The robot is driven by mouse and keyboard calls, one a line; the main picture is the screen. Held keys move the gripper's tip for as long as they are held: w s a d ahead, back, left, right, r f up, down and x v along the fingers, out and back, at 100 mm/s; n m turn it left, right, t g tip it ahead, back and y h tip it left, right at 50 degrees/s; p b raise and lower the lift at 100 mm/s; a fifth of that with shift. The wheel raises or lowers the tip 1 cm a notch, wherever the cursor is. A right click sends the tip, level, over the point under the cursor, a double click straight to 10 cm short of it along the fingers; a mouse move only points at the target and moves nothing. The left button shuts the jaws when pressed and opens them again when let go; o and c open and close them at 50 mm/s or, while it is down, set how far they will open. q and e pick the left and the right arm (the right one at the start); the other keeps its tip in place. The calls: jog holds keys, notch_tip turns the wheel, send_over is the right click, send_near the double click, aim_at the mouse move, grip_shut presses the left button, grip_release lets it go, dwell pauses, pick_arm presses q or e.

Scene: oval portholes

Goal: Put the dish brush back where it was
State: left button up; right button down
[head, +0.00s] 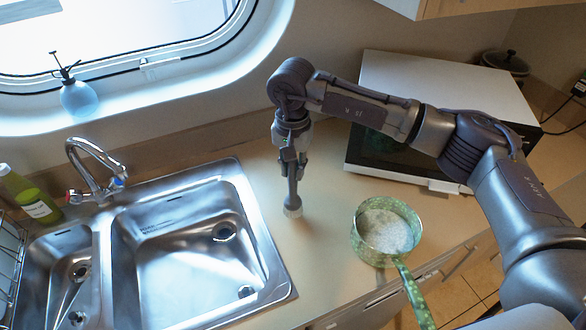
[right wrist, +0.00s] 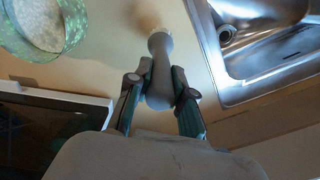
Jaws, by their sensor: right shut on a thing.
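The dish brush (head: 293,205) has a grey handle and a pale head. My right gripper (head: 291,165) is shut on its handle and holds it roughly upright, head down, over the counter to the right of the sink. In the right wrist view the brush (right wrist: 159,45) sticks out from between the two fingers of the gripper (right wrist: 161,88). I cannot tell whether the head touches the counter. My left gripper is not in view.
A double steel sink (head: 262,238) with a tap (head: 95,165) is at left. A green speckled pan (head: 362,247) is right of the brush; a microwave (head: 430,85) stands behind. A spray bottle (head: 79,98) is on the sill, a green soap bottle (head: 35,203) at far left.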

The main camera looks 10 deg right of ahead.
notch_tip(320, 180, down, 2)
jog(key=shift+p, duration=0.45)
jog(key=shift+f, duration=0.25)
jog(key=shift+f+b, duration=0.15)
jog(key=shift+b, duration=0.2)
jog(key=c, duration=1)
grip_release()
jog(key=shift+c, duration=0.2)
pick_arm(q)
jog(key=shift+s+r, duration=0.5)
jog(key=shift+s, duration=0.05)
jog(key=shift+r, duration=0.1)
pick_arm(e)
jog(key=shift+r+p, duration=0.35)
jog(key=shift+p, duration=0.1)
notch_tip(320, 180, up, 10)
jog(key=b, duration=0.4)
jog(key=shift+r, duration=0.25)
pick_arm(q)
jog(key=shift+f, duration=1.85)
pick_arm(e)
jog(key=shift+r, duration=0.6)
